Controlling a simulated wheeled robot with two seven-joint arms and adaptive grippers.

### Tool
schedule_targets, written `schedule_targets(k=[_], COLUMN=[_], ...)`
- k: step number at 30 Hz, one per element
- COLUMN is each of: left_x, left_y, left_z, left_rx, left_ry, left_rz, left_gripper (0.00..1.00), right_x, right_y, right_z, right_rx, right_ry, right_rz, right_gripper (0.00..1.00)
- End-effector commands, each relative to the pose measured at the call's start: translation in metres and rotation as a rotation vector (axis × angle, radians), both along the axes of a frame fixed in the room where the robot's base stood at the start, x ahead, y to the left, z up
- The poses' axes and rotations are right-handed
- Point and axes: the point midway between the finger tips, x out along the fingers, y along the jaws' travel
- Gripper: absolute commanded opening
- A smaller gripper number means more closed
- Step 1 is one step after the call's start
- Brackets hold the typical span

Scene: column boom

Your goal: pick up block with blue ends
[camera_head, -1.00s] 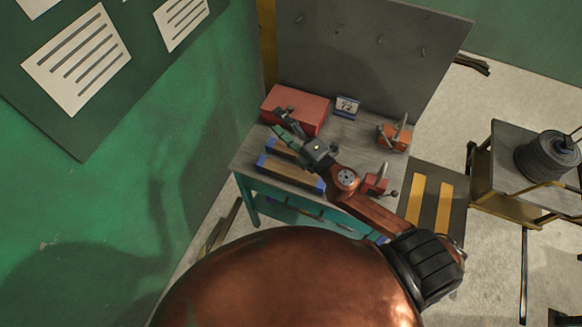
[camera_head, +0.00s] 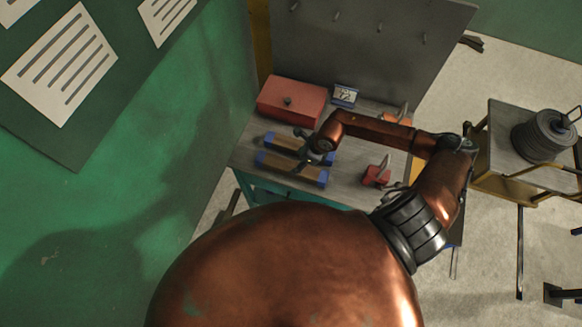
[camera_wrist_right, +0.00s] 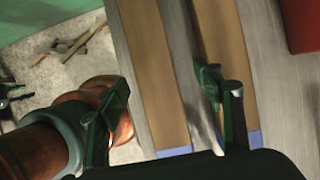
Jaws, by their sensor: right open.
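Two wooden blocks with blue ends lie side by side on the workbench: a front block (camera_head: 288,168) and a rear block (camera_head: 283,143). In the right wrist view the front block (camera_wrist_right: 150,70) is left and the rear block (camera_wrist_right: 222,50) right, each with a blue end low in the picture. My right gripper (camera_head: 310,152) is over the blocks, toward their right ends. It is open and empty; in the wrist view its fingers (camera_wrist_right: 162,84) show on either side of the front block, apparently above it. My left gripper is not in view.
A red box (camera_head: 291,98) and a small number sign (camera_head: 345,95) stand behind the blocks. A red clamp-like tool (camera_head: 376,175) is to their right, and an orange one (camera_head: 396,118) farther back. A cart with a cable spool (camera_head: 541,136) stands at right.

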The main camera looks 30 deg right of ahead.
Motion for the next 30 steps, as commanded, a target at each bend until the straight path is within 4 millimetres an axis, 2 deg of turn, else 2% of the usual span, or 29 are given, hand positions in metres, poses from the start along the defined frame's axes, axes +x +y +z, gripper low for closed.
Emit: schedule_targets(k=[6, 10, 19, 30], left_x=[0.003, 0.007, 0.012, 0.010], left_y=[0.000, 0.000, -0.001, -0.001], left_z=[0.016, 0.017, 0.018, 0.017], left_rx=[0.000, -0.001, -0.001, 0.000], left_ry=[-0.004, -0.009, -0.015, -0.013], left_rz=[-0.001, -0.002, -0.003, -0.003], left_gripper=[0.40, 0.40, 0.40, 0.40], right_x=[0.006, 0.010, 0.012, 0.013], right_y=[0.018, 0.020, 0.022, 0.022], right_z=[-0.023, -0.039, -0.044, -0.043], right_rx=[0.005, 0.004, 0.003, 0.003], right_ry=[0.002, 0.002, 0.000, 0.000], right_rz=[0.001, 0.001, 0.004, 0.004], right_gripper=[0.61, 0.61, 0.61, 0.35])
